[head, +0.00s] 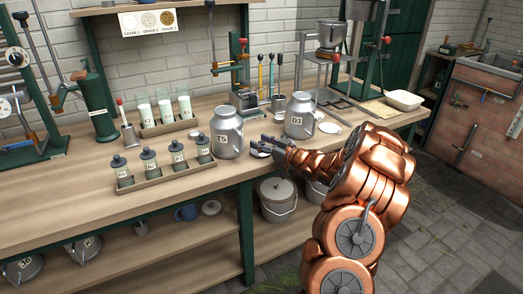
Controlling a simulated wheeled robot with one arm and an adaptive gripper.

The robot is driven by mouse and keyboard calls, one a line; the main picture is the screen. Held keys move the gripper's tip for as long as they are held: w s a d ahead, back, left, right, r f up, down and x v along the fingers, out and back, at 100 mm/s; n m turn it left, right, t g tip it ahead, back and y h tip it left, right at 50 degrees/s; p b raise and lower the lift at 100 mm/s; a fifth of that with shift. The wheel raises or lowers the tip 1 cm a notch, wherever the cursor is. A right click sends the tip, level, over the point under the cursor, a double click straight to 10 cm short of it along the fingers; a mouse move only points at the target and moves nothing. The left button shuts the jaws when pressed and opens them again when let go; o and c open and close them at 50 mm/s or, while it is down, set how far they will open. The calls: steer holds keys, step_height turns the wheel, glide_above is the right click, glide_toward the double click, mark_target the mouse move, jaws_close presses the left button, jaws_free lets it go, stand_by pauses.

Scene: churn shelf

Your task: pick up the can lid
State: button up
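A small round pale metal lid (260,152) lies on the bench top in the head view, just right of a grey metal can (227,133). My gripper (264,144) is low over the bench beside this lid, its dark fingers pointing left and looking spread apart. The fingers partly cover the lid, and I cannot tell whether they touch it. A second grey can marked D3 (299,117) stands behind my gripper. Another round pale lid (330,128) lies on the bench to the right of that can, partly near my arm.
A tray of small lidded jars (165,177) stands on the left front of the bench. Tall milk-filled glasses (165,108) stand behind it. A white tub (404,100) sits at the right end.

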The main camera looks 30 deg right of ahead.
jaws_close()
steer(key=shift+r, duration=0.1)
stand_by(0.3)
